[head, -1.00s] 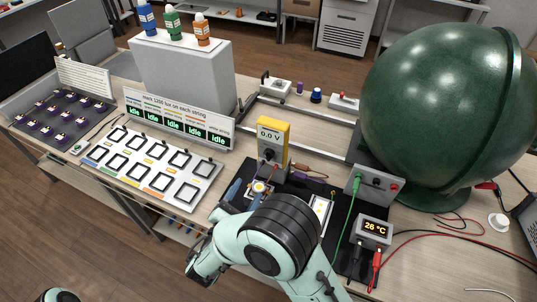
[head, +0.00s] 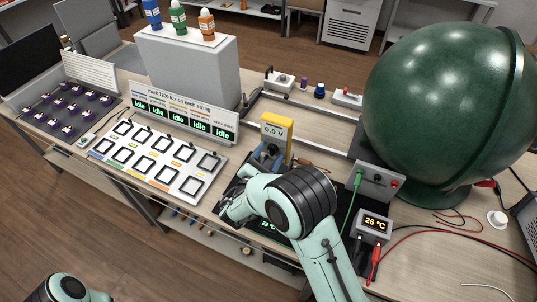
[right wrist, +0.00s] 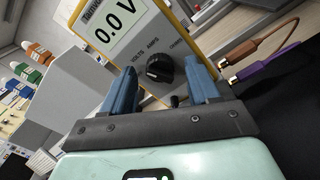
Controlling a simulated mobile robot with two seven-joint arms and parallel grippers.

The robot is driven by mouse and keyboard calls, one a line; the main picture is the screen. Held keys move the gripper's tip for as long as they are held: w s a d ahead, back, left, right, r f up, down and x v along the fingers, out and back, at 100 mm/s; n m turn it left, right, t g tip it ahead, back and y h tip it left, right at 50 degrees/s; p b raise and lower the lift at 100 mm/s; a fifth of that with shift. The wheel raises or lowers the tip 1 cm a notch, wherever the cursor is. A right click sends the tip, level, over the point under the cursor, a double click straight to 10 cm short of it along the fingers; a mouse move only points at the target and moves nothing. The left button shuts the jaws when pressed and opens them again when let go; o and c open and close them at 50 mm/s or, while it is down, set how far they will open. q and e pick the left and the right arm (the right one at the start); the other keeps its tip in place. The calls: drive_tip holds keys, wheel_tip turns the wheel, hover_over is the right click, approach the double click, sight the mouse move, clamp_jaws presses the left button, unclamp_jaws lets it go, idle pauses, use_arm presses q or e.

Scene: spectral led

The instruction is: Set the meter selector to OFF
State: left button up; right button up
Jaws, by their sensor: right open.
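The yellow meter (head: 275,135) stands upright on the bench and its display reads 0.0 V. In the right wrist view the meter (right wrist: 125,60) fills the top, tilted in the picture. Its black selector knob (right wrist: 159,68) is on the face below the display, near the labels VOLTS and AMPS; I cannot tell which mark it points at. My right gripper (right wrist: 164,92) is open, with its two blue fingers on either side of the knob and nothing held. In the head view the right gripper (head: 268,158) is in front of the meter's lower face. My left gripper is not in view.
Brown and purple plugs (right wrist: 262,50) stick out beside the meter. A large green sphere (head: 445,105) stands to the right, with a 26 °C display box (head: 374,226) and a green cable in front. A frame panel (head: 165,160) lies to the left.

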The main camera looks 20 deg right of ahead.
drive_tip(key=c, duration=1)
drive_tip(key=shift+c, duration=0.2)
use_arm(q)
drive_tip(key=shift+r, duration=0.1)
use_arm(e)
drive_tip(key=shift+r+n+p, duration=0.1)
drive_tip(key=shift+n+p, duration=0.75)
drive_tip(key=shift+n, duration=0.35)
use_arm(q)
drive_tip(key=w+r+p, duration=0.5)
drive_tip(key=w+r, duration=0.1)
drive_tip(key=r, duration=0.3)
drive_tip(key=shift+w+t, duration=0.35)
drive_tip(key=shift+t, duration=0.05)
use_arm(e)
drive_tip(key=shift+n, duration=3.9)
